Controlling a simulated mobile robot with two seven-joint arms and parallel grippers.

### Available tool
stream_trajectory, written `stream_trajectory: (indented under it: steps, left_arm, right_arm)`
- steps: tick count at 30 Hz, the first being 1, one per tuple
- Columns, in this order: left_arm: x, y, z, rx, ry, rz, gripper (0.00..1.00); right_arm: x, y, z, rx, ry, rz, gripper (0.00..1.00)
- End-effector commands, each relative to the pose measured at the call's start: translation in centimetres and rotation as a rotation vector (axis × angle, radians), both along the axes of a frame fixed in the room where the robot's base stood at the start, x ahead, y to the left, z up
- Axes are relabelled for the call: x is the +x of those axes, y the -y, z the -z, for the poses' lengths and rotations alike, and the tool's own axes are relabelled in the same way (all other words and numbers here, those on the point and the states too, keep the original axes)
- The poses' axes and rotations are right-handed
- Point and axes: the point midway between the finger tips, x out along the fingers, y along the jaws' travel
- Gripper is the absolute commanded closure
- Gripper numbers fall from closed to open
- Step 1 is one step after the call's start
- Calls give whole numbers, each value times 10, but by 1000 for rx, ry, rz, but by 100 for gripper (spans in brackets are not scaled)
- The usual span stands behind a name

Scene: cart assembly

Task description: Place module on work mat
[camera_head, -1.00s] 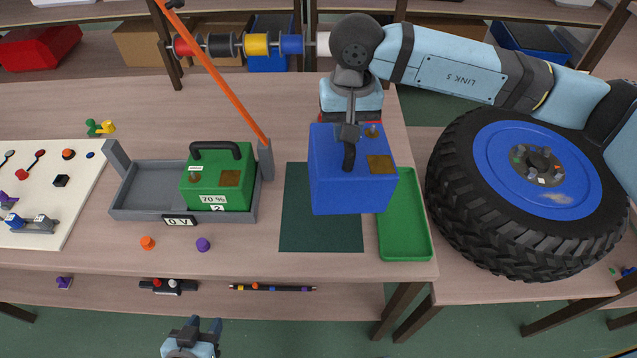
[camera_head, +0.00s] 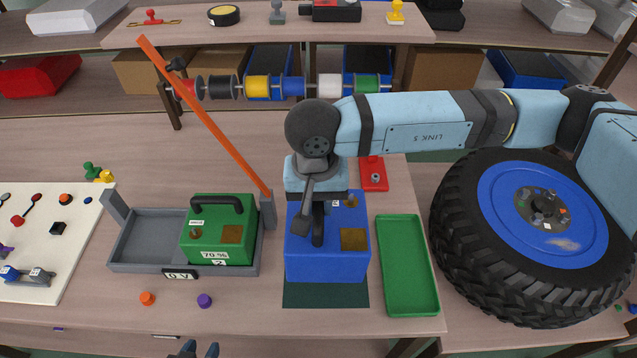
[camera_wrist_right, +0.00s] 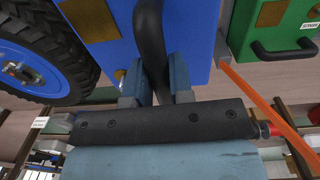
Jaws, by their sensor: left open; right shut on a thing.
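The blue module (camera_head: 326,262) is a box with a black handle and copper-coloured patches on top. It is over the dark green work mat (camera_head: 326,296), whose front strip shows; the rest is hidden. I cannot tell whether the module touches the mat. My right gripper (camera_head: 318,232) is shut on its handle from above. In the right wrist view the handle (camera_wrist_right: 150,45) of the blue module (camera_wrist_right: 190,30) passes between the fingers of that gripper (camera_wrist_right: 160,85). My left gripper (camera_head: 199,350) is open and empty at the bottom edge, only its fingertips showing.
A green module (camera_head: 215,245) sits in the grey tray (camera_head: 140,245) to the left, with an orange bar (camera_head: 205,115) raised above. An empty green tray (camera_head: 405,265) lies just right of the mat. Orange and purple pieces lie in front.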

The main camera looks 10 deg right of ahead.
Motion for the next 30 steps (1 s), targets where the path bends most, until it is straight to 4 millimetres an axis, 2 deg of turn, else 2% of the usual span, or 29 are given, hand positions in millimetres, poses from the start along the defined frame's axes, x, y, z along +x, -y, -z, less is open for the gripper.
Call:
stream_trajectory:
  steps: [3, 12, 23, 30]
  left_arm:
    - [1, 0, -8, -1, 4, 0, 57]
    - [1, 0, -16, -1, 5, 0, 57]
    - [0, 0, -15, 1, -2, 0, 57]
    - [0, -1, -20, 1, -2, -1, 57]
  right_arm:
    - [0, -1, 19, 2, 1, 0, 100]
    - [1, -1, 68, 2, 4, -1, 100]
    - [1, -1, 87, 3, 5, -1, 100]
    - [1, -1, 113, 3, 3, 0, 100]
